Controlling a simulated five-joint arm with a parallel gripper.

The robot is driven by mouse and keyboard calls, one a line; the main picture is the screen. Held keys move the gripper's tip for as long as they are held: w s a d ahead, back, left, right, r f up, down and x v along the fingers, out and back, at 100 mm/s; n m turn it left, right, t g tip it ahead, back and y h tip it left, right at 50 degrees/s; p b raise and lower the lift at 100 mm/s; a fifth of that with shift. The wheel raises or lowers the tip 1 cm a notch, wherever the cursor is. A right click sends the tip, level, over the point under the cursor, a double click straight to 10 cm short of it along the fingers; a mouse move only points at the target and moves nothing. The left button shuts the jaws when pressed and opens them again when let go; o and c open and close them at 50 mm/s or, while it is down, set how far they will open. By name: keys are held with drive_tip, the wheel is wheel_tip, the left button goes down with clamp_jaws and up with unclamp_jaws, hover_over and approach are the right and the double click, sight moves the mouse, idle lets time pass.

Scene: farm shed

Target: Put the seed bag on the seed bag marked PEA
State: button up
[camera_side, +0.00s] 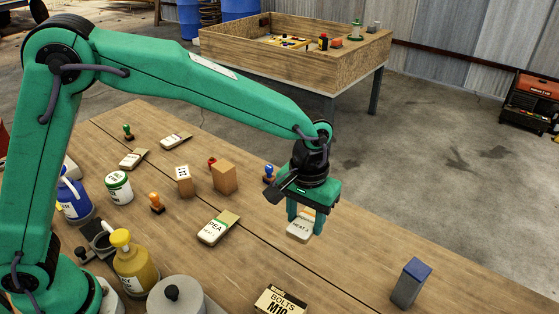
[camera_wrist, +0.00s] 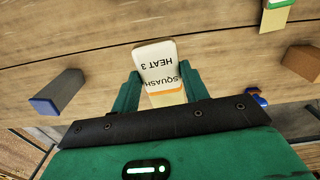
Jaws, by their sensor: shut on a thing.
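My gripper (camera_side: 304,218) is shut on a white seed bag (camera_side: 299,230) with an orange band. The seed bag marked PEA (camera_side: 212,230), white with a green and tan top, lies flat on the table left of my gripper. Part of a green-topped bag, seemingly the PEA bag, shows at the wrist view's top right (camera_wrist: 277,17).
A blue-topped grey block (camera_side: 408,285) stands to the right and a BOLTS M10 box (camera_side: 278,302) in front. A blue stamp (camera_side: 269,175), cardboard box (camera_side: 225,178) and orange stamp (camera_side: 156,203) stand behind the PEA bag. The wood between both bags is clear.

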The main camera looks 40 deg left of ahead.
drive_tip(key=shift+s+a+r, duration=0.25)
drive_tip(key=shift+s+a, duration=0.1)
drive_tip(key=shift+a, duration=0.1)
drive_tip(key=s+a+r+m, duration=0.1)
drive_tip(key=s+a+r, duration=0.1)
drive_tip(key=s+a, duration=0.9)
drive_tip(key=shift+s+a, duration=0.15)
drive_tip(key=shift+s, duration=0.95)
hover_over(213, 228)
wheel_tip(213, 228, down, 7)
drive_tip(key=shift+r, duration=0.1)
drive_tip(key=shift+f, duration=2.05)
drive_tip(key=shift+f, duration=0.1)
drive_tip(key=o, duration=0.9)
drive_tip(key=shift+o, duration=0.4)
